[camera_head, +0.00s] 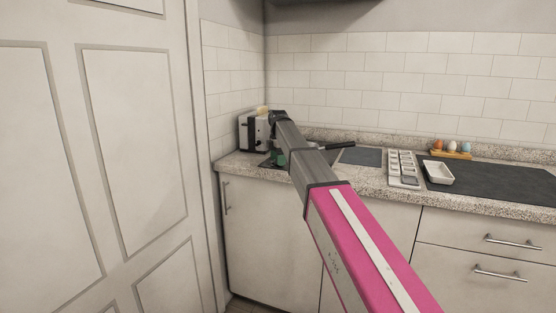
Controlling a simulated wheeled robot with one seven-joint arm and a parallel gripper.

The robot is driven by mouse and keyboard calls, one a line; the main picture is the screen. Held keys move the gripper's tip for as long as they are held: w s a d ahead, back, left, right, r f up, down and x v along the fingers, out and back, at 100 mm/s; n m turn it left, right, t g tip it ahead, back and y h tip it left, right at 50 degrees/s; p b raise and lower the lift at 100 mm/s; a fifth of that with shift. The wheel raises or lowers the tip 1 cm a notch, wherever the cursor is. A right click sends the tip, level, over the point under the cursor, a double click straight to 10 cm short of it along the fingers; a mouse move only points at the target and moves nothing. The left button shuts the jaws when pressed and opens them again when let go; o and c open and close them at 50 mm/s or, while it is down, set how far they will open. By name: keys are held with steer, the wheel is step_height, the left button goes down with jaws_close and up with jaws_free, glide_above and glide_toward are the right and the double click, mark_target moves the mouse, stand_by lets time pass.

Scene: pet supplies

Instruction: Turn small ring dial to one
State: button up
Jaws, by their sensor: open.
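A white and black toaster (248,133) stands at the left end of the counter, near the corner. A tan slice, likely bread, shows at its top (262,110). My arm reaches from the lower right towards the toaster. My gripper (276,118), dark and small in view, is at the toaster's right side and overlaps it in the picture. The gripper is open; its fingertips are hard to make out, and I cannot tell if they touch the toaster. I cannot make out a small ring dial; my arm covers part of this area.
A green item (281,159) and a dark pan handle (339,146) show beside my arm. To the right are a compartmented tray (393,181), a white dish (439,173) and an egg holder (451,155). The tiled wall is behind; a white panelled door (130,130) is at left.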

steer(key=c, duration=0.9)
steer(key=shift+m, duration=0.3)
steer(key=m, duration=1.3)
steer(key=o, duration=0.9)
